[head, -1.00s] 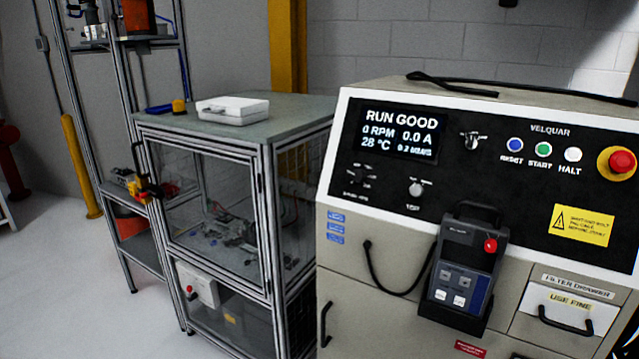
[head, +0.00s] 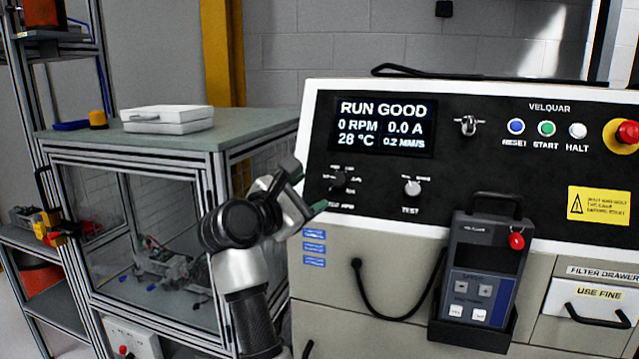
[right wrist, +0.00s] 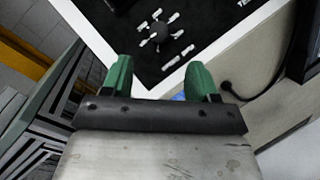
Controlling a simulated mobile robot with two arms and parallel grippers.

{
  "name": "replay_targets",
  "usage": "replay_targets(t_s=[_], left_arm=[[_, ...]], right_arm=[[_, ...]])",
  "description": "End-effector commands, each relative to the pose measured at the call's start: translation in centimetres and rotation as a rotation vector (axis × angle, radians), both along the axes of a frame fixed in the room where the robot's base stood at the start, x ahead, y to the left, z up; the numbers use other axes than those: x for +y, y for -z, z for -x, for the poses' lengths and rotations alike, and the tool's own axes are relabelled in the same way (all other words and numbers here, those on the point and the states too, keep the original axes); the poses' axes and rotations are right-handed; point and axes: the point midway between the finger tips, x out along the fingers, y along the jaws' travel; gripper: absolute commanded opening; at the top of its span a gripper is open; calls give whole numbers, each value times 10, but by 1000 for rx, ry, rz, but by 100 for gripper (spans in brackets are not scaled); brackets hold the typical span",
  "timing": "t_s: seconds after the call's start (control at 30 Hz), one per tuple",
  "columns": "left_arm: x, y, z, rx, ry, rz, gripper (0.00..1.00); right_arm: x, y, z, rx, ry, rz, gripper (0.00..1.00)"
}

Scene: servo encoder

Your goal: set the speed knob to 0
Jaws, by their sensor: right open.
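The speed knob (head: 339,180) is a small black knob on the black control panel, below the display, with small white markings around it. Its pointer setting is too small to read. In the right wrist view the knob (right wrist: 163,33) lies beyond the fingertips, with white labels around it. My right gripper (head: 305,187) is just left of the knob, open and empty, not touching it. In the right wrist view its green-tipped fingers (right wrist: 160,78) are spread apart. The display (head: 383,124) reads RUN GOOD, 0 RPM, 0.0 A. My left gripper is not in view.
A TEST knob (head: 412,188) sits right of the speed knob. A handheld pendant (head: 482,262) hangs below with a looping cable (head: 372,312). Buttons and a red emergency stop (head: 627,132) are at upper right. A framed enclosure (head: 140,235) stands left.

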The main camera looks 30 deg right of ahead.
Motion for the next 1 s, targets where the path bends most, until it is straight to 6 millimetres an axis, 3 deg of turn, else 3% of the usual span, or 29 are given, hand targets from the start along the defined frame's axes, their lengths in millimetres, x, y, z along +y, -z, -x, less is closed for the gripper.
replay_targets(t_s=[0.2,0.4,0.6,0.87,1.0], left_arm=[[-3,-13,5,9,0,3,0],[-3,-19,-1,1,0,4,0],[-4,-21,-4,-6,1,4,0],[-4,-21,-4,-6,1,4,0],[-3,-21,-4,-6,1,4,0]], right_arm=[[-41,-3,-16,4,5,6,59],[-69,-2,-28,6,3,7,59],[-80,-1,-33,5,1,7,59],[-81,0,-33,5,0,6,59],[-81,0,-33,5,0,6,38]])
